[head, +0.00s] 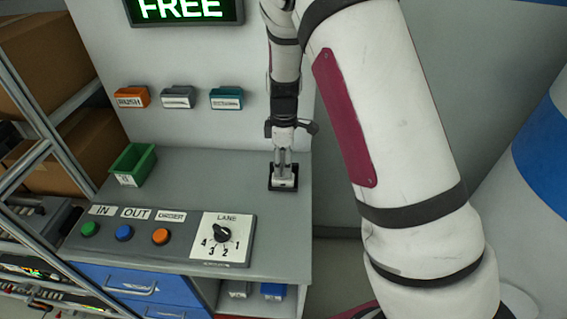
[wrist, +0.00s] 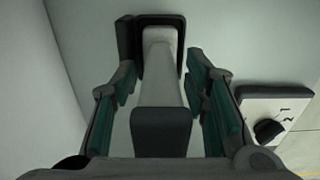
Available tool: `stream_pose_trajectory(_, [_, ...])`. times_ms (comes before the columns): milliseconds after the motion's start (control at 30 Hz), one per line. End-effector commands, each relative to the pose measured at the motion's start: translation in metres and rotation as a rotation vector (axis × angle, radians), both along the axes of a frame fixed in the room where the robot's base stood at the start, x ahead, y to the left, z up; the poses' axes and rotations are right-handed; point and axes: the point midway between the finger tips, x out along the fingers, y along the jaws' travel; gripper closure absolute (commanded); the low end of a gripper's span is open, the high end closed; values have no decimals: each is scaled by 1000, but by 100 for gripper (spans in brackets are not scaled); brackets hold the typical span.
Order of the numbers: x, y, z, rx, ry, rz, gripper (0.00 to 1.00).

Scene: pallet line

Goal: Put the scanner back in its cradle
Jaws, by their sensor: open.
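The scanner is a pale handle (wrist: 160,75) with a dark grey end (wrist: 161,128), standing between my fingers in the wrist view. Its far end sits inside the dark rim of the cradle (wrist: 124,38). In the head view the cradle (head: 283,188) is a small black holder on the right part of the bench top, with the pale scanner (head: 284,181) in it. My gripper (head: 284,158) points down right above it. In the wrist view my gripper (wrist: 162,85) is open, its teal-padded fingers on either side of the scanner with visible gaps.
A control panel (head: 160,236) with several buttons and a lane dial (head: 222,234) lies on the front of the bench. A green bin (head: 132,164) stands at the left. Small coloured holders (head: 178,97) hang on the wall. The bench middle (head: 205,180) is clear.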

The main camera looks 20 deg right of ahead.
Motion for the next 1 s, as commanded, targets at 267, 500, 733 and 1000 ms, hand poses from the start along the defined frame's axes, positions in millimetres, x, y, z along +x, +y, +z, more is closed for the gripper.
stream_pose_trajectory(267, [2,0,50,1,-6,1,59])
stream_pose_trajectory(500, [1,-1,93,1,-3,0,59])
stream_pose_trajectory(733, [0,-1,114,1,-3,-6,59])
stream_pose_trajectory(1000, [-36,0,165,48,-71,-191,59])
